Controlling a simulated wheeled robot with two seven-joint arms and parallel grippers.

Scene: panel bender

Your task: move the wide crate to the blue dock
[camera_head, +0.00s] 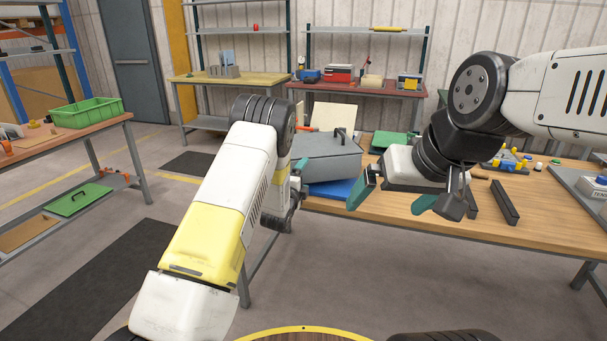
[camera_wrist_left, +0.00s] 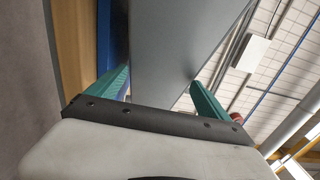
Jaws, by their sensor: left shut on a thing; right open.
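The wide crate is a grey box (camera_head: 332,160) with a dark handle on top, at the left end of the wooden table. My left gripper (camera_head: 299,183) is at its left side, partly hidden behind my own arm. In the left wrist view the teal fingers (camera_wrist_left: 160,80) are shut on the grey crate wall (camera_wrist_left: 180,40). The blue dock (camera_head: 332,189) shows under the crate's front edge, and a blue strip (camera_wrist_left: 113,45) shows beside the wall. I cannot tell whether the crate rests on it. My right gripper (camera_head: 383,209) is open and empty over the table front, right of the crate.
The wooden table (camera_head: 440,222) has bare room at its front. A black bar (camera_head: 505,202), small yellow and blue parts (camera_head: 510,160) and a green sheet (camera_head: 390,140) lie on it. A light board (camera_head: 335,117) stands behind the crate. A side bench with a green bin (camera_head: 88,112) stands left.

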